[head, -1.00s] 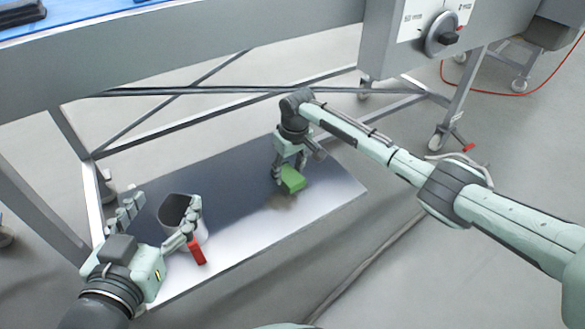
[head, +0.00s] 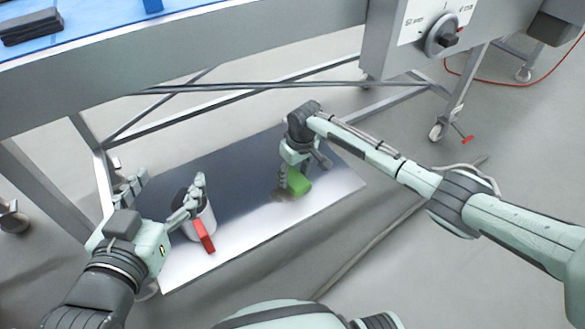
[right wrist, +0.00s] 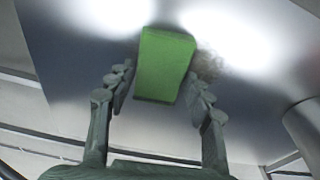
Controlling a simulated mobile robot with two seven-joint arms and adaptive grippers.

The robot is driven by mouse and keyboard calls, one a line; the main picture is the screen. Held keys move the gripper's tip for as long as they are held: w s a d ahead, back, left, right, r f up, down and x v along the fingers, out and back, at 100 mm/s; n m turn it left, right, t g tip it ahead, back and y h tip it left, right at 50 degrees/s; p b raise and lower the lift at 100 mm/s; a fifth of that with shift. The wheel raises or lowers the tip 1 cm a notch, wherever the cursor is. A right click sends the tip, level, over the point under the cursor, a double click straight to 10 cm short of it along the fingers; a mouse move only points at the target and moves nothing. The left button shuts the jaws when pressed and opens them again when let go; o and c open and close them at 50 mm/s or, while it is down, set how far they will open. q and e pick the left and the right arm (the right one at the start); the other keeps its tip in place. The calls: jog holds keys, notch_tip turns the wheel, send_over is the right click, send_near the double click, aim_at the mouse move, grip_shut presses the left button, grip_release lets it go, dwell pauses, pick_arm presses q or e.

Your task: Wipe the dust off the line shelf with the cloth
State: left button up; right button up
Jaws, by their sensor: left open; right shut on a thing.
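The line shelf (head: 245,222) is a shiny low metal plate under the conveyor frame. My right gripper (head: 292,182) is shut on the green cloth (head: 300,187), a block-like piece held at the shelf surface. In the right wrist view, the cloth (right wrist: 165,65) sits between both fingers of the gripper (right wrist: 160,88). A brownish dust patch (right wrist: 209,66) lies right beside the cloth there, partly covered by it or by a finger.
The conveyor body (head: 210,50) runs above the shelf, with a control box and dial (head: 442,37) at right. Frame legs (head: 50,200) and crossbars (head: 240,87) bound the shelf. The shelf's middle, between pot and cloth, looks clear.

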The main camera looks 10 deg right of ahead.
aim_at(302, 187)
jog(key=shift+s+d+p, duration=0.2)
jog(key=shift+s+p, duration=0.35)
jog(key=shift+p, duration=0.1)
jog(key=shift+s+d+p, duration=0.2)
jog(key=shift+s+p, duration=0.35)
jog(key=shift+p, duration=0.05)
jog(key=shift+s+d+f+p, duration=0.15)
jog(key=shift+s+d+p, duration=0.15)
jog(key=shift+s+p, duration=0.5)
